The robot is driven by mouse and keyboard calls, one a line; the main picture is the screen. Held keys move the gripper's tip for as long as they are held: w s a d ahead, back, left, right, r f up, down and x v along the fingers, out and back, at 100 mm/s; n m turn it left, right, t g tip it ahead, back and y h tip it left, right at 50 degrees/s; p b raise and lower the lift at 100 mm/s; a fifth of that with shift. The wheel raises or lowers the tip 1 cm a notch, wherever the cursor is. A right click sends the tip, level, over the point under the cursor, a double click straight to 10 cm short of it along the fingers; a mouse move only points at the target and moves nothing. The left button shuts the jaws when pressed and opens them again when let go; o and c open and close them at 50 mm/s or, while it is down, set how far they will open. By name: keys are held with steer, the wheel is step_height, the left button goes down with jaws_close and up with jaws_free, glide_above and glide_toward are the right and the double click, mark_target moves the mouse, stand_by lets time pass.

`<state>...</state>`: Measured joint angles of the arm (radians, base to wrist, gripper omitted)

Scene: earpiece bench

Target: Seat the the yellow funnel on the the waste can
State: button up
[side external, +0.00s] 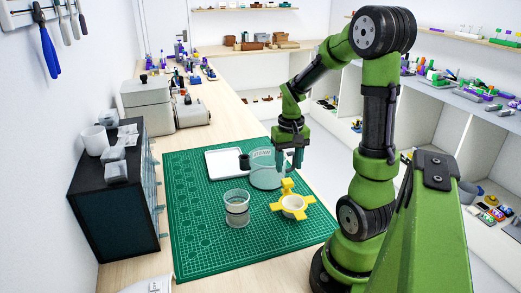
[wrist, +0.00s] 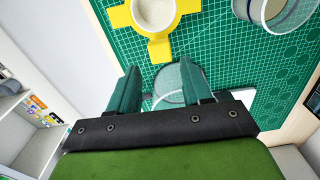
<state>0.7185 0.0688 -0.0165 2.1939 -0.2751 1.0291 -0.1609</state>
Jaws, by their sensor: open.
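The yellow funnel (side external: 304,210), a ring with stubby tabs and a pale inside, sits on the green mat; it also shows at the top of the wrist view (wrist: 127,17). A clear can with lettering (side external: 264,177), seemingly the waste can, stands behind it. Another clear, open-topped jar (side external: 237,213) stands left of the funnel. My gripper (side external: 289,160) is open and empty, fingers down, beside the lettered can and above the mat. In the wrist view, a translucent round shape (wrist: 172,80) shows between the fingers, partly hidden by them; I cannot tell whether they touch it.
A white tray (side external: 219,163) lies at the back of the green cutting mat (side external: 197,245). A dark cabinet (side external: 115,200) stands at the left, with a grey box (side external: 148,103) behind it. The mat's left and front parts are clear.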

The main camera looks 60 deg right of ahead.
mark_target(287, 181)
steer(key=shift+f, duration=2.65)
steer(key=shift+c, duration=0.2)
steer(key=c, duration=0.8)
step_height(287, 181, up, 11)
